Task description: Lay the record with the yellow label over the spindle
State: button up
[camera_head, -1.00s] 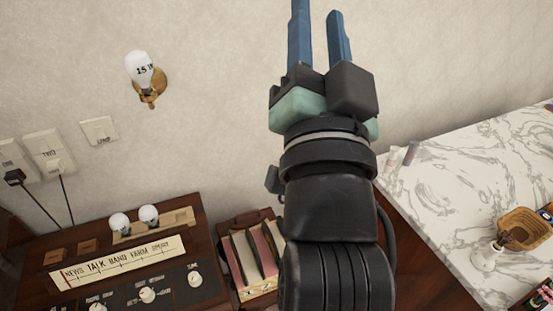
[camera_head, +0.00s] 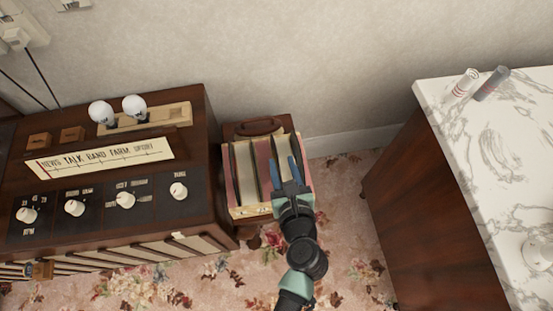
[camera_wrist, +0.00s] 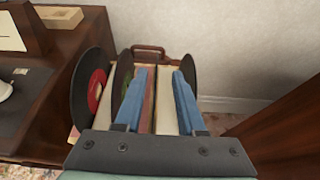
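My gripper (camera_head: 284,168) is over the right part of a record carrier (camera_head: 258,127), beside the radio cabinet. Its two blue fingers are apart. They also show in the wrist view (camera_wrist: 159,82), above cream and pink sleeves, with nothing clearly clamped between them. The carrier (camera_wrist: 148,49) holds upright black records among the sleeves. A record with a red label (camera_wrist: 88,88) stands at the left in the wrist view. Another dark record (camera_wrist: 122,82) is partly behind the left finger, and one (camera_wrist: 191,58) is beside the right finger; their labels are hidden. I see no yellow label or spindle.
The wooden radio cabinet (camera_head: 200,120) stands close to the carrier's left, with knobs and two white bulbs (camera_head: 118,109) on top. A marble-topped cabinet (camera_head: 450,130) stands to the right, bearing two small cylinders (camera_head: 478,84). The wall is behind. Flowered carpet (camera_head: 335,190) lies between.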

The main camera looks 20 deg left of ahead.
jog(key=x, duration=0.4)
jog(key=b+x, duration=0.1)
jog(key=x, duration=0.3)
jog(key=shift+w+a+f, duration=0.1)
jog(key=shift+a, duration=0.3)
grip_shut()
dwell(1.0)
